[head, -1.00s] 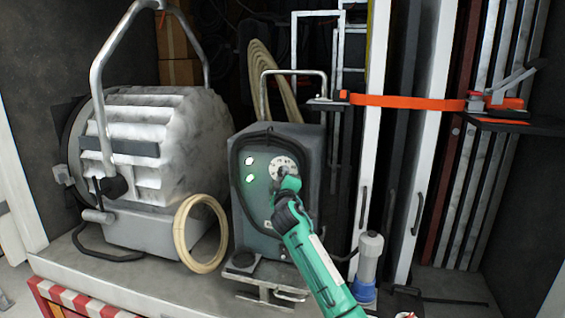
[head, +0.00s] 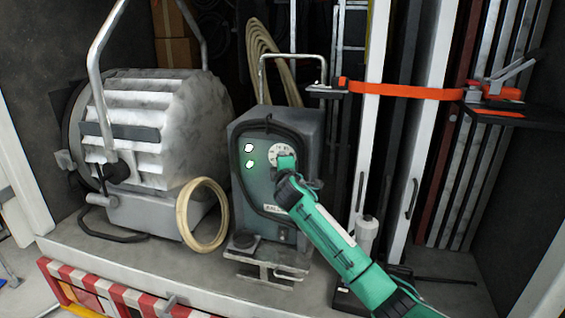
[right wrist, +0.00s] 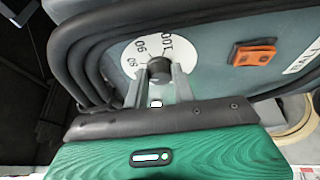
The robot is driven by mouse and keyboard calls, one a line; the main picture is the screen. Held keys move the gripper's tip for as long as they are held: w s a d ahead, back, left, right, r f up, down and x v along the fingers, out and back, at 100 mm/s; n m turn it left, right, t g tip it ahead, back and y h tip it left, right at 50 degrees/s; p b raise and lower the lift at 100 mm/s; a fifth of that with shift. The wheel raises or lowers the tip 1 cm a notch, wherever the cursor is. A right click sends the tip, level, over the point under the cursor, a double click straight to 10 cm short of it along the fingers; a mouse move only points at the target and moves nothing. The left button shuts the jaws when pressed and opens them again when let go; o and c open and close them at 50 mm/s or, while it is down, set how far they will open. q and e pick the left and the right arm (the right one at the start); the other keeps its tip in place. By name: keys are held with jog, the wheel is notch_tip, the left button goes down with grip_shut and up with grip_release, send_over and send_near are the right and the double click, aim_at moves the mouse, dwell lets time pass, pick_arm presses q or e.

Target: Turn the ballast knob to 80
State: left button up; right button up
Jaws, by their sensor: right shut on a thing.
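The ballast is a grey box (head: 306,127) with a top handle, standing on the truck's shelf. Its white round dial (head: 274,150) faces out, partly covered by my right gripper (head: 285,164). In the right wrist view the dark knob (right wrist: 158,68) sits at the middle of the white dial (right wrist: 133,52). My right gripper (right wrist: 157,88) is shut on the knob, one finger on each side. The knob's pointer is not clear to me. My left gripper is not in view.
An orange switch (right wrist: 253,55) sits beside the dial, and black cable loops (right wrist: 85,60) hang around the panel. A large lamp (head: 150,130) and a coiled pale cable (head: 203,215) stand left of the ballast. An orange strap (head: 410,91) crosses the panels at right.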

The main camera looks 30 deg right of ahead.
jog(key=o, duration=1)
jog(key=b+v, duration=0.6)
jog(key=v, duration=0.7)
jog(key=shift+s+a, duration=0.2)
jog(key=shift+s, duration=0.1)
